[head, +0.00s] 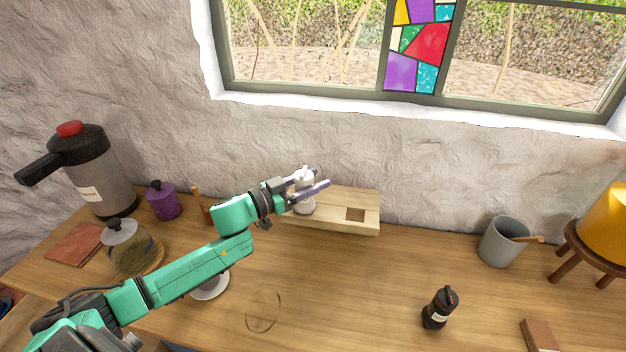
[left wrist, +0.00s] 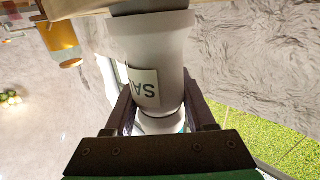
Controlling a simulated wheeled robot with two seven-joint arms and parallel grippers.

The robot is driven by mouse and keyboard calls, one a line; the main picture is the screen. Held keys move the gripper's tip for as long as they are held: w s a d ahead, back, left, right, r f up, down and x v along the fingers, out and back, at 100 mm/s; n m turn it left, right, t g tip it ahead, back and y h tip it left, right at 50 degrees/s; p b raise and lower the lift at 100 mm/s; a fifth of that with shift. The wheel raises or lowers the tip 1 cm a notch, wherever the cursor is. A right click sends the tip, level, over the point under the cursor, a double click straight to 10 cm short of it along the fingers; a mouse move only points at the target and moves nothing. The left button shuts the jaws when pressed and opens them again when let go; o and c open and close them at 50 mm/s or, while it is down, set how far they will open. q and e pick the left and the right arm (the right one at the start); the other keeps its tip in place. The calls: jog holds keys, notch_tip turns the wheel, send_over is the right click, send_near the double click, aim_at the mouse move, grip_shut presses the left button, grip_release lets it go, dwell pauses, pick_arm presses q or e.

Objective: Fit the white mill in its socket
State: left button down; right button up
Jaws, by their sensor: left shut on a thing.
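The white mill (head: 304,206) is upright at the left part of a pale wooden block (head: 367,228) by the wall. My left gripper (head: 319,178) is shut on the mill's upper part, one finger on each side. The left wrist view shows the mill (left wrist: 172,60) upside down, with a label reading "SA", between the fingers (left wrist: 165,110). The block has an open square socket (head: 355,214) right of the mill. The mill's foot is close to the block, but I cannot tell whether it sits in a socket. My right gripper is not in view.
A grey mug (head: 503,242) and a yellow pot on a stool (head: 606,226) are at the right. A purple canister (head: 162,201) and a large flask (head: 97,175) stand at the left. The middle counter is mostly clear.

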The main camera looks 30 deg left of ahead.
aim_at(295, 179)
pick_arm(q)
jog(key=shift+f, duration=0.15)
grip_release()
dwell(0.4)
jog(key=shift+s+a+r+p, duration=0.25)
jog(key=shift+s+r+p, duration=0.2)
jog(key=shift+p, duration=0.35)
jog(key=s+p, duration=0.1)
jog(key=p, duration=0.1)
jog(key=s+a+r+p, duration=0.2)
jog(key=s+p, duration=0.1)
jog(key=shift+a+r+p, duration=0.1)
jog(key=shift+a+p, duration=0.05)
jog(key=shift+p, duration=0.15)
jog(key=shift+s+a, duration=0.15)
jog(key=shift+s, duration=0.05)
